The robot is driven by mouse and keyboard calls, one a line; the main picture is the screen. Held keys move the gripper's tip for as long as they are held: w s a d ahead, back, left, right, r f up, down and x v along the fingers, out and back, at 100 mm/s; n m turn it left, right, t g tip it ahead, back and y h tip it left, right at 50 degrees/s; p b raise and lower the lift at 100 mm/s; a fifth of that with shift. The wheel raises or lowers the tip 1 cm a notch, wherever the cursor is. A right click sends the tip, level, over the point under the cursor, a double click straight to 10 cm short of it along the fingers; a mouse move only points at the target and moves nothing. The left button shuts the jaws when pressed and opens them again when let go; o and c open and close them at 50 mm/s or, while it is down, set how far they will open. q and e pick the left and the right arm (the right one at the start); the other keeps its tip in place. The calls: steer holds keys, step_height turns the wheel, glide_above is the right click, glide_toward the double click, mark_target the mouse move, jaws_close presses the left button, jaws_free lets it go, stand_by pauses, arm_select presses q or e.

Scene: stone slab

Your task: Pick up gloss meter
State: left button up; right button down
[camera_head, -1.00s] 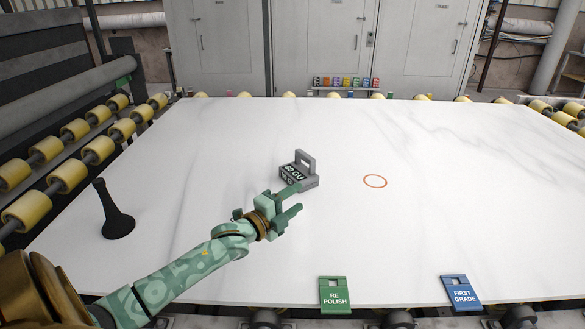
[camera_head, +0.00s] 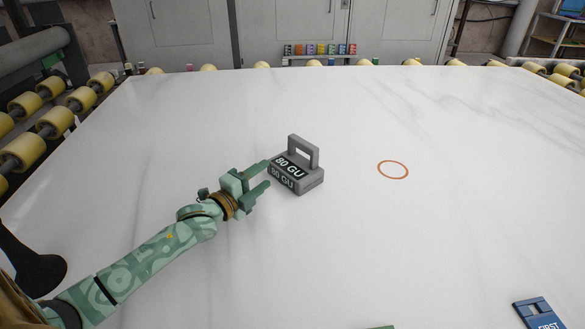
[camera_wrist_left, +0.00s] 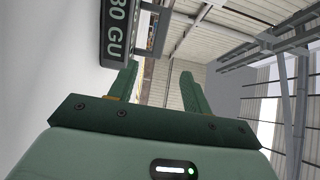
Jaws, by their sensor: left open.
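The gloss meter (camera_head: 296,176) is a grey block with a raised loop handle and a dark display reading 80 GU. It stands upright on the white stone slab (camera_head: 330,255), left of an orange ring mark (camera_head: 393,169). My left gripper (camera_head: 265,176) is open, just left of the meter, with its fingers pointing toward it; nothing is between them. In the left wrist view the meter (camera_wrist_left: 117,30) shows at the top left, beyond the fingertips of my left gripper (camera_wrist_left: 160,80). I cannot tell whether a fingertip touches it. My right gripper is out of view.
A black object with a flared base (camera_head: 35,262) stands at the left edge. A blue First Grade tag (camera_head: 537,312) lies at the front right, and a green edge shows at the bottom. Yellow rollers (camera_head: 22,150) line the slab. The slab's middle right is clear.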

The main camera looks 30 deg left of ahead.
arm_select(q)
steer(key=b, duration=0.3)
glide_toward(301, 147)
steer(key=w, duration=0.3)
steer(key=w+b, duration=0.2)
steer(key=w, duration=0.1)
steer(key=w+d+b, duration=0.1)
steer(key=shift+w+f, duration=0.2)
steer(key=shift+f, duration=0.2)
steer(key=shift+w+d+r, duration=0.1)
steer(key=shift+w, duration=0.1)
steer(key=shift+r, duration=0.25)
jaws_close()
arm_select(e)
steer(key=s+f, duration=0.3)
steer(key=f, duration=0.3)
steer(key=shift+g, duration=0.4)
